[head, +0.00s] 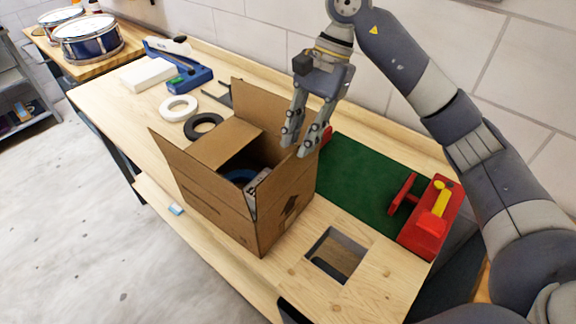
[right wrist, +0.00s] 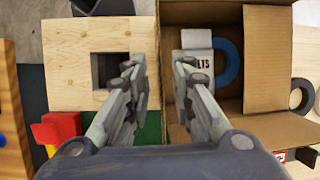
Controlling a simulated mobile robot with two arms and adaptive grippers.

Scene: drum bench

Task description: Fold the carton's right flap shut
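The open cardboard carton (head: 222,212) stands on the bench, its near flap (head: 185,165) and far flap (head: 262,108) raised. Its left flap (head: 226,146) lies inward over part of the opening; it also shows in the right wrist view (right wrist: 268,60). On the right side (head: 293,200), I cannot clearly separate flap from wall. A blue ring (right wrist: 228,62) and a white item with lettering (right wrist: 197,68) are inside. My right gripper (head: 296,148) is open and empty, pointing down near the carton's far right edge. In its wrist view (right wrist: 157,70) the fingertips lie on either side of that edge. My left gripper is out of view.
A square hole (head: 337,254) is right of the carton. A green mat (head: 355,180) and a red tool with a yellow handle (head: 430,222) lie farther right. A wall runs along the bench's back.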

